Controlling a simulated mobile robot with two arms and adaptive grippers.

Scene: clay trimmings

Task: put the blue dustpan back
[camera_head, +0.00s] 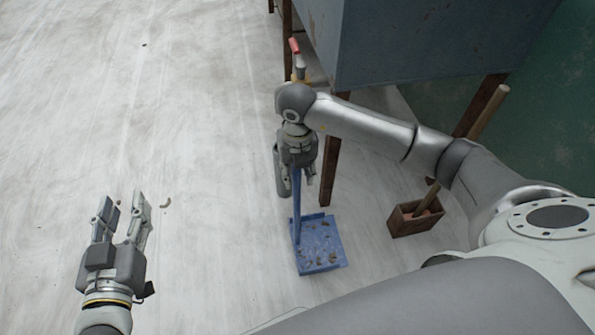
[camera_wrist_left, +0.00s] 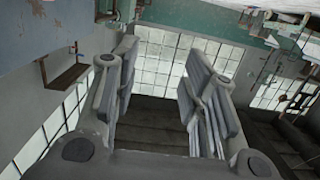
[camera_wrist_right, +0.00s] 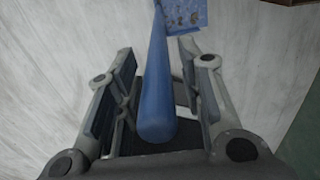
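The blue dustpan (camera_head: 322,246) lies on the pale floor in the head view, with several small clay bits in its pan. Its long blue handle (camera_wrist_right: 157,90) stands up from the pan toward my right gripper (camera_head: 297,178). In the right wrist view, the handle runs between the two fingers of that gripper, which are apart, with a gap on each side. The pan (camera_wrist_right: 186,17) shows beyond the fingertips. My left gripper (camera_head: 122,208) is open and empty at the lower left of the head view; its spread fingers also show in the left wrist view (camera_wrist_left: 160,62).
A small wooden box (camera_head: 415,220) with a wooden pole (camera_head: 488,112) rising from it stands right of the dustpan. A blue-grey cabinet (camera_head: 430,40) on brown legs (camera_head: 330,165) is behind. A red-tipped object (camera_head: 294,46) is beyond my right wrist. The floor at left is mostly clear, with few crumbs.

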